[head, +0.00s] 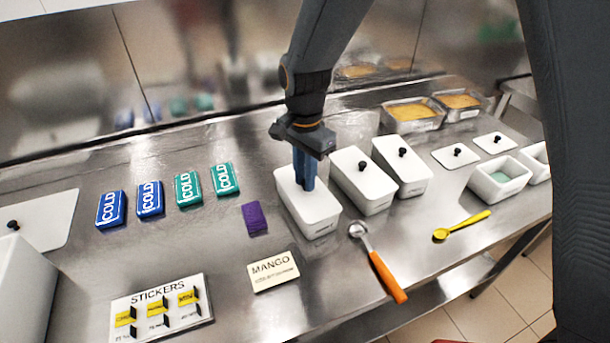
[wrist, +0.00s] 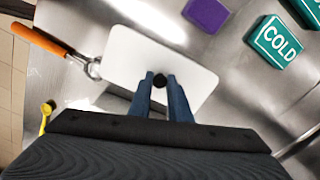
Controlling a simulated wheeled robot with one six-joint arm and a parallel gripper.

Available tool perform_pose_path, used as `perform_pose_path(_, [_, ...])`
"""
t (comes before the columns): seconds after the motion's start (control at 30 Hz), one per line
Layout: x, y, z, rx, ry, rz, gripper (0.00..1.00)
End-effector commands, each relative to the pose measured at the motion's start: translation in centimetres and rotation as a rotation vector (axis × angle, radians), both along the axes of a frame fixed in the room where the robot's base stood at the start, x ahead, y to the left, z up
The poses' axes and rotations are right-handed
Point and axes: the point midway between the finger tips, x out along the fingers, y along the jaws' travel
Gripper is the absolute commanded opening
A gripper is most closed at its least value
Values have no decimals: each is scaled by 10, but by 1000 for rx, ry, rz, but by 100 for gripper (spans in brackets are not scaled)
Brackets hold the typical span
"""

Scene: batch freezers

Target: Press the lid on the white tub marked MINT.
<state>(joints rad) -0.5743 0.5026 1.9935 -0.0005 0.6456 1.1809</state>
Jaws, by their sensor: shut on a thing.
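My gripper (head: 305,184) is shut on the black knob (wrist: 159,81) of a white lid (wrist: 128,58), fingers pointing down. The lid lies over a white tub (head: 318,222) at the middle of the counter. I cannot tell whether it is fully seated. Small marks on that tub's front are too small to read, so I cannot tell if it says MINT. An open white tub (head: 482,184) with pale green contents stands at the right.
Two lidded white tubs (head: 376,201) stand just right of my gripper. A purple block (head: 255,218), a MANGO card (head: 273,271) and an orange-handled scoop (head: 388,277) lie nearby. A yellow scoop (head: 462,226) lies near the front edge. COLD packs (head: 188,188) lie left.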

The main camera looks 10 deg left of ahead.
Motion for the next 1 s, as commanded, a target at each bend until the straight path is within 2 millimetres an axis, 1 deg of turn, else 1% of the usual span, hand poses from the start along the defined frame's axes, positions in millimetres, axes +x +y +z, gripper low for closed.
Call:
perform_pose_path(0.93, [0, 0, -1, 1, -1, -1, 0])
perform_pose_path(0.97, [0, 0, -1, 1, -1, -1, 20])
perform_pose_path(1.0, [0, 0, -1, 1, -1, -1, 27])
